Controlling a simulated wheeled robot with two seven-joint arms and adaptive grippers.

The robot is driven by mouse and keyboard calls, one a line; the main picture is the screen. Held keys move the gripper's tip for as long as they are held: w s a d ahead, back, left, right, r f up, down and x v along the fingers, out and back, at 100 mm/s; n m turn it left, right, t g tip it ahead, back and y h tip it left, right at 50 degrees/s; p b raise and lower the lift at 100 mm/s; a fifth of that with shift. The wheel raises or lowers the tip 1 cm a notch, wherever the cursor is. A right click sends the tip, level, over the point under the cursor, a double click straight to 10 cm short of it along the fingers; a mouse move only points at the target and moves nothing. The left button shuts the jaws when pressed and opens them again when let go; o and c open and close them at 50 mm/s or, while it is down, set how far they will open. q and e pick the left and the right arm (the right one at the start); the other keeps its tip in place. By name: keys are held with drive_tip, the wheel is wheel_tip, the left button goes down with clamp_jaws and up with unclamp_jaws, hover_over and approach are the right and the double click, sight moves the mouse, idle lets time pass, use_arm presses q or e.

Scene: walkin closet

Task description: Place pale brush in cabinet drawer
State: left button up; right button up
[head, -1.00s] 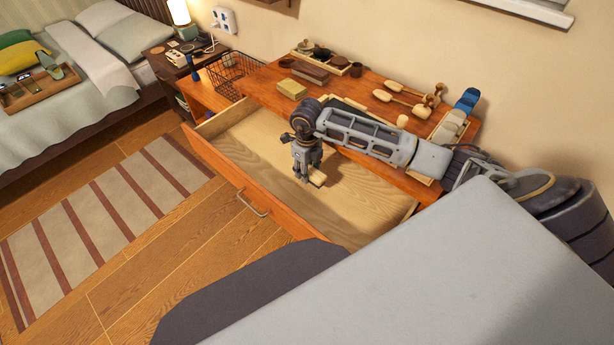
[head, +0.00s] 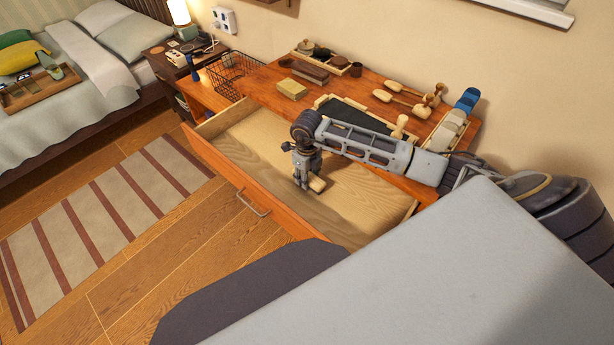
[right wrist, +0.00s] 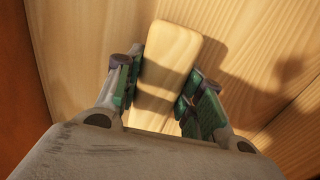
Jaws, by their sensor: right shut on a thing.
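The pale brush (right wrist: 168,62) shows in the right wrist view as a light wooden block with rounded corners, between the two fingers. In the head view its pale end (head: 318,184) shows beside the fingertips. My right gripper (head: 305,183) is shut on it and points down inside the open cabinet drawer (head: 365,208). The brush is low over the drawer's wooden floor; I cannot tell whether it touches. The fingers hide part of it. My left gripper is not in view.
On the cabinet top are a yellowish block (head: 292,89), a brown brush (head: 310,71), a wire basket (head: 235,72), wooden-handled items (head: 405,103) and a dark mat (head: 350,115). The drawer's front (head: 235,185) faces the floor and striped rug (head: 100,225). The drawer is otherwise bare.

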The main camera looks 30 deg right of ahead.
drive_tip(key=shift+f, duration=0.15)
drive_tip(key=o, duration=1)
drive_tip(key=shift+o, duration=0.2)
